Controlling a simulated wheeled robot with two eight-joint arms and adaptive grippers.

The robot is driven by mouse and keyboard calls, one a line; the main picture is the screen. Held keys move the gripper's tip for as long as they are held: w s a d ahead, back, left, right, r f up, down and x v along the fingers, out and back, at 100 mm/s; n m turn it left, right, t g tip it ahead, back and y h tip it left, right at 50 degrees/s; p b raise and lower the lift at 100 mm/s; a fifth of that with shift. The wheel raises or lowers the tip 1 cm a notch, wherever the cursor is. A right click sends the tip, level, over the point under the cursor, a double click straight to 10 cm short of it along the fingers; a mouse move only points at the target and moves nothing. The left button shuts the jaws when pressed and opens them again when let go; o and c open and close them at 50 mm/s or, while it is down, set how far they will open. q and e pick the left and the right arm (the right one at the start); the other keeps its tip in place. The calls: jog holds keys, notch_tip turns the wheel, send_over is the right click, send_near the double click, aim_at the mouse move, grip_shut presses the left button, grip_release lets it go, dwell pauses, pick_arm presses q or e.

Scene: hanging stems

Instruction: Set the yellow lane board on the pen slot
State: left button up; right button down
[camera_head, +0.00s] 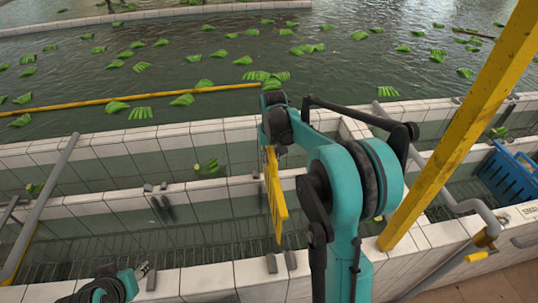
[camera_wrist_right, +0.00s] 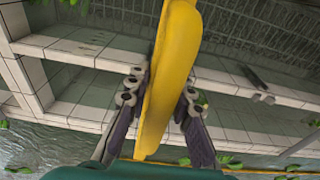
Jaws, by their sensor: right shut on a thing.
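The yellow lane board (camera_head: 275,195) hangs below my right gripper (camera_head: 270,140) in the head view, upright, narrow side towards me. In the wrist view, the right fingers (camera_wrist_right: 160,97) are shut on the board (camera_wrist_right: 172,70), one on each side. The board is in the air over the pens, in front of the tiled walls. Paired grey brackets (camera_head: 281,262) stand on the near wall below it; I cannot tell for sure which pair is the pen slot. My left gripper (camera_head: 142,271) shows partly at the bottom left; its fingers are unclear.
White tiled walls (camera_head: 110,205) divide the water pens. A yellow post (camera_head: 460,125) stands close to the right of my right arm. A blue crate (camera_head: 510,175) and grey pipes (camera_head: 485,215) are at the right. A grey pipe (camera_head: 45,205) slopes at the left. Green banana bunches (camera_head: 115,107) float behind.

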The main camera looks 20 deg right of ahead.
jog(key=shift+s+f+b, duration=0.15)
jog(key=shift+f+b, duration=0.3)
jog(key=shift+f, duration=0.3)
jog(key=shift+w+f+b, duration=0.2)
jog(key=shift+f+b, duration=0.45)
jog(key=shift+f, duration=0.55)
jog(key=shift+s+f+b, duration=0.1)
jog(key=shift+f+b, duration=7.2)
jog(key=shift+f, duration=4.4)
jog(key=shift+f+b, duration=0.8)
jog(key=shift+f, duration=0.2)
jog(key=shift+f+b, duration=0.35)
jog(key=shift+f, duration=0.05)
grip_release()
